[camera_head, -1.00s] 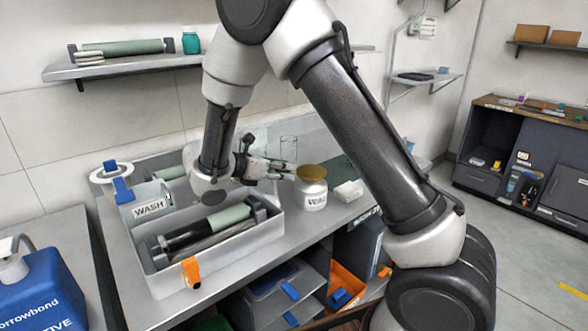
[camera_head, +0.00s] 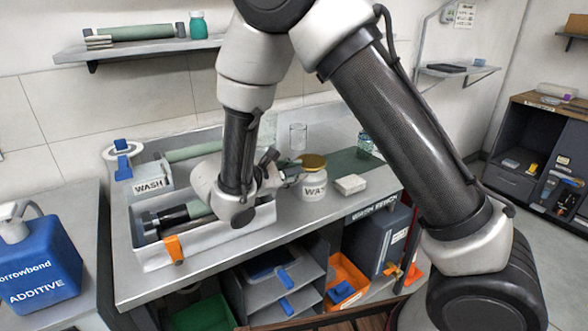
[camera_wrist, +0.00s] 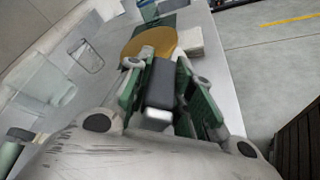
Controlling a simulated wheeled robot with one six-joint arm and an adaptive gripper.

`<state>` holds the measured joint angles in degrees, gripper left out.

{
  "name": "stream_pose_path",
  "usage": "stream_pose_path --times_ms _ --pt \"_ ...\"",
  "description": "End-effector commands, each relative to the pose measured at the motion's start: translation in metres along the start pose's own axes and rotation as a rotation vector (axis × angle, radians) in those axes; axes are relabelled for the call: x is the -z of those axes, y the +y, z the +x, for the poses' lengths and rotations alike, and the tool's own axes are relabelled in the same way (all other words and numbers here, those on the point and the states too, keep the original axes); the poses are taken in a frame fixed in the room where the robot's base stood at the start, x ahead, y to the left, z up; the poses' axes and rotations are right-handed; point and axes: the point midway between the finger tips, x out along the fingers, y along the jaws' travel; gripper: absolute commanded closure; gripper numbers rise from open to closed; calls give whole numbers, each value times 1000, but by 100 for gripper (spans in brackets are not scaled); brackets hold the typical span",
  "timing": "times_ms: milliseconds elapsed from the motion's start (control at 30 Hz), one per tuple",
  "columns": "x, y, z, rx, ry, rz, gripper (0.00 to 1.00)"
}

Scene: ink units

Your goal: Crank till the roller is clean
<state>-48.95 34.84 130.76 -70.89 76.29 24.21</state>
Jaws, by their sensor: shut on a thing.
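The pale tray (camera_head: 215,242) stands on the bench. In it lies a roller (camera_head: 173,218), dark at the left with a pale green band (camera_head: 198,208). My wrist covers the tray's right end, so the crank is not clear in the head view. My gripper (camera_head: 290,174) is right of the tray, close to the wash jar (camera_head: 314,188). In the wrist view my gripper (camera_wrist: 160,88) has its green-padded fingers closed on a dark grey block (camera_wrist: 160,82), paler below. I cannot tell whether this is the crank's handle.
The jar's tan lid (camera_wrist: 150,42) is just beyond my fingers. A white block (camera_head: 350,184) and a clear glass (camera_head: 298,137) stand nearby. An orange clip (camera_head: 174,249) is on the tray's front wall.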

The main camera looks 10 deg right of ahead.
Motion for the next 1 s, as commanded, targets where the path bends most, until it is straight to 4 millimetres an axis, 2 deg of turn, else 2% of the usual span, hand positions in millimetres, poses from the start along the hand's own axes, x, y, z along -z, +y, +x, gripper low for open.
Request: stream_pose_path --times_ms 667,700,767,800,1000 --pt "0 -4 0 -23 0 54 100" --pt "0 -4 0 -23 0 54 70" --pt "0 -4 0 -23 0 54 59" --pt "0 -4 0 -23 0 54 55" --pt "0 -5 0 -22 0 53 55"
